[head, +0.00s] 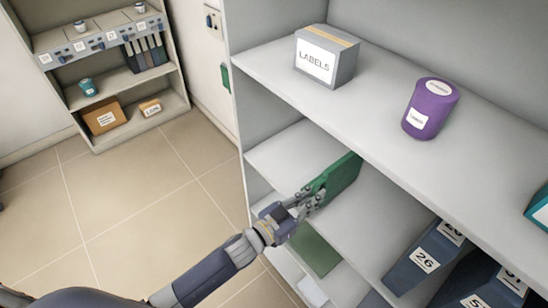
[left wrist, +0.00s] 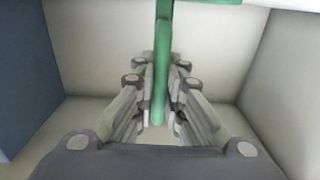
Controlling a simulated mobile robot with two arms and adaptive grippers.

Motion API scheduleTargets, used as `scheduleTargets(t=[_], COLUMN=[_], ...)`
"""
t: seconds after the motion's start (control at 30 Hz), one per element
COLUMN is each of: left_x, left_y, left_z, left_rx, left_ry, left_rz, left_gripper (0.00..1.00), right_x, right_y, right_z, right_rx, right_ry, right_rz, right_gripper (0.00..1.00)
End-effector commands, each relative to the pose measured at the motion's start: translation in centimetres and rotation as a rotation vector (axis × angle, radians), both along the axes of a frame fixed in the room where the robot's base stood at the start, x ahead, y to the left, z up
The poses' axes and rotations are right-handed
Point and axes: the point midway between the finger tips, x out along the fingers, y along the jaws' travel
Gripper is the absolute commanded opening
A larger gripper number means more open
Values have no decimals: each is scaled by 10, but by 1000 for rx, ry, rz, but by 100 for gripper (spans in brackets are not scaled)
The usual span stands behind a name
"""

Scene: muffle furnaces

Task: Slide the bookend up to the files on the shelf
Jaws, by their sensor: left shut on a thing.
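The green bookend (head: 338,180) stands upright on the middle shelf of the near rack. My left gripper (head: 308,203) is shut on its near edge. In the left wrist view the bookend (left wrist: 161,75) shows edge-on between the fingers (left wrist: 160,118). The dark blue-grey files (head: 422,262), with numbered white labels such as 26, stand to the right. A clear stretch of shelf lies between them and the bookend. A dark blue face (left wrist: 25,80) at the left of the wrist view may be a file. My right gripper is not in view.
The upper shelf (head: 385,130) above holds a grey LABELS box (head: 326,58), a purple canister (head: 430,108) and a teal thing (head: 538,208) at the right edge. A flat green thing (head: 315,250) shows below the middle shelf's front edge. Another stocked rack stands back left.

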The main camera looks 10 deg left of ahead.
Motion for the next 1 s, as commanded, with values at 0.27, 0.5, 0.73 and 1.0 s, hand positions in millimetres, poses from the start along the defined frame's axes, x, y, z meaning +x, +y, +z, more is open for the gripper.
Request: scheduleTargets(t=[0.27,0.5,0.73,1.0], left_x=[-15,-27,-38,-41], left_y=[-19,-34,-48,-52], left_z=[-2,-1,-2,-1], left_rx=[-1,0,-1,1], left_ry=[6,5,4,3], left_rz=[-1,-1,-1,0], left_gripper=[0,0,0,0], right_x=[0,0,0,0], right_y=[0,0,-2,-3], right_z=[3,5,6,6], right_rx=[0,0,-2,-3], right_ry=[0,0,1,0], right_rz=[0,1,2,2], right_gripper=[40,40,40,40])
